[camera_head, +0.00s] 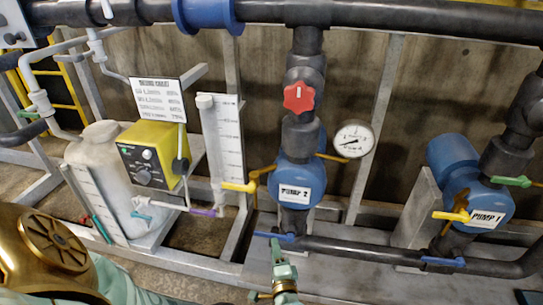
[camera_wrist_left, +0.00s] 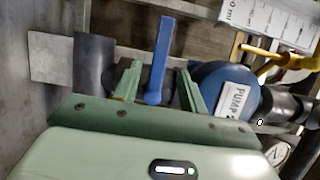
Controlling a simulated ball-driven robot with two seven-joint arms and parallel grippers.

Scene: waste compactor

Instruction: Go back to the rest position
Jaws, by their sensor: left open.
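My left gripper (camera_head: 278,254) is at the bottom middle of the head view, just below the blue valve handle (camera_head: 272,236) under the pump labelled PUMP 2 (camera_head: 295,180). In the left wrist view the two green fingers of the left gripper (camera_wrist_left: 160,82) stand apart. The blue handle (camera_wrist_left: 160,60) shows between them, with gaps on both sides; I cannot tell its distance in depth. The blue pump body (camera_wrist_left: 218,85) is just right of the fingers. My right gripper is not in view.
A yellow control box (camera_head: 150,158), a white tank (camera_head: 100,170) and a graduated cylinder (camera_head: 222,140) stand left of the pump. A dark pipe (camera_head: 360,251) runs right to PUMP 1 (camera_head: 458,170). A red valve knob (camera_head: 299,97) and a gauge (camera_head: 353,140) are above.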

